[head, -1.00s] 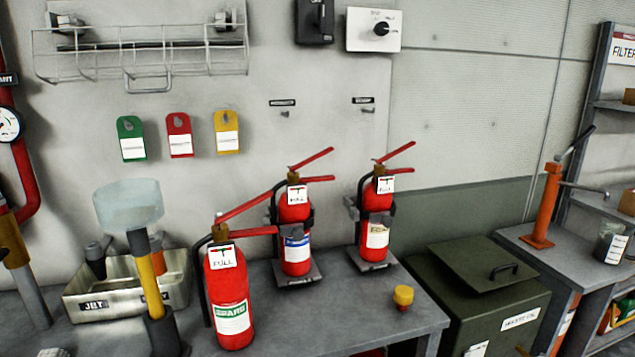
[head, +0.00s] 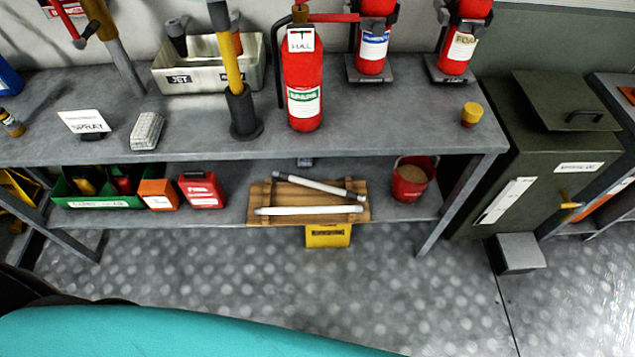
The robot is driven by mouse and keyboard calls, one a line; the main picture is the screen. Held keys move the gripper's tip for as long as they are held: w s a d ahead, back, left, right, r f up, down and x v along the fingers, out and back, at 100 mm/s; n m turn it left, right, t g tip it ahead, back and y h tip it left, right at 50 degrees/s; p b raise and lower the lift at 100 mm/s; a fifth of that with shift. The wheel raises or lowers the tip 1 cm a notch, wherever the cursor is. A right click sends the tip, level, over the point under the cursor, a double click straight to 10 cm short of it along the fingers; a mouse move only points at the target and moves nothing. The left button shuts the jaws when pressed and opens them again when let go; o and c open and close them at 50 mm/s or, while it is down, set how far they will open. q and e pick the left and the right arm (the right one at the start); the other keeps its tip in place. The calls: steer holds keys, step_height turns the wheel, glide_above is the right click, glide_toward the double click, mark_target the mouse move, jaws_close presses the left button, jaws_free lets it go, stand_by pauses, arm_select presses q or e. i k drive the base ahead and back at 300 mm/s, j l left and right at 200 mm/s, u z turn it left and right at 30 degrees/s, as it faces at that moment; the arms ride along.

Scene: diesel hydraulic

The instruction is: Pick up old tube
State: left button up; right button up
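Two white tubes lie on a wooden rack on the lower shelf of the grey workbench in the head view. The front tube (head: 308,210) lies nearly level along the front of the wooden rack (head: 362,212). The rear tube (head: 318,185) lies slanted behind it, its right end nearer the front. I cannot tell which of the two is the old one. Neither of my grippers is in view.
The workbench (head: 380,130) overhangs the shelf. A red bucket (head: 411,185) stands right of the rack; a red box (head: 202,190), an orange box (head: 158,194) and a green crate (head: 100,203) stand left. A yellow box (head: 328,236) is below. The floor in front is clear.

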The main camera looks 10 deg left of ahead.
mark_target(276, 173)
steer(key=j+u, duration=0.5)
steer(key=j, duration=0.2)
steer(key=j+u, duration=0.5)
steer(key=j, duration=0.25)
